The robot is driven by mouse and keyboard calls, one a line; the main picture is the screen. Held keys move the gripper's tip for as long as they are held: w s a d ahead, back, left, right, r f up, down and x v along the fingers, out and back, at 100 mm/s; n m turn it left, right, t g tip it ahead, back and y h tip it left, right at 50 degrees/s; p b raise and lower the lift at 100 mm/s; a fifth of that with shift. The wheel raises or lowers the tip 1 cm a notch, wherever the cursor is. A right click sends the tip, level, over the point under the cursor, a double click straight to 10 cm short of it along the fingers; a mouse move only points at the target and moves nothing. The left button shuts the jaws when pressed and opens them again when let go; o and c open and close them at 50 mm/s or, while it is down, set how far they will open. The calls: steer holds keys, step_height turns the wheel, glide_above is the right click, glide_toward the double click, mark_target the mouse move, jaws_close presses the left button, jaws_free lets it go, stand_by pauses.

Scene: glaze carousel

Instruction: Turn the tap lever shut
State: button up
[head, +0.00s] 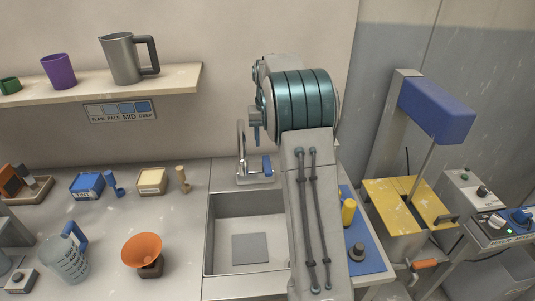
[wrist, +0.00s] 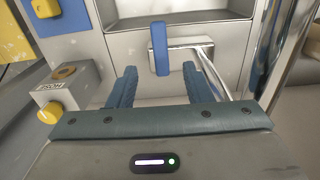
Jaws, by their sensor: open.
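The tap (head: 241,155) is a chrome spout on a base behind the sink. Its blue lever (head: 267,165) stands at the base's right side in the head view. In the wrist view the lever (wrist: 160,48) is upright in the picture, beside the chrome tap body (wrist: 205,48). My gripper (wrist: 160,76) is open and empty, its two blue fingers spread apart. The lever lines up with the gap between the fingers, just beyond the tips. In the head view my gripper (head: 256,134) is above the lever, and only part of its fingers shows.
The sink (head: 212,240) lies in front of the tap, partly behind my arm. In the wrist view a grey box with a yellow knob (wrist: 47,112) stands left of the fingers. A blue mat (head: 370,250) with a yellow cylinder (head: 348,212) lies right of the sink.

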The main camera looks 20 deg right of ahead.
steer(key=shift+r, duration=1.75)
steer(key=shift+d+f, duration=0.1)
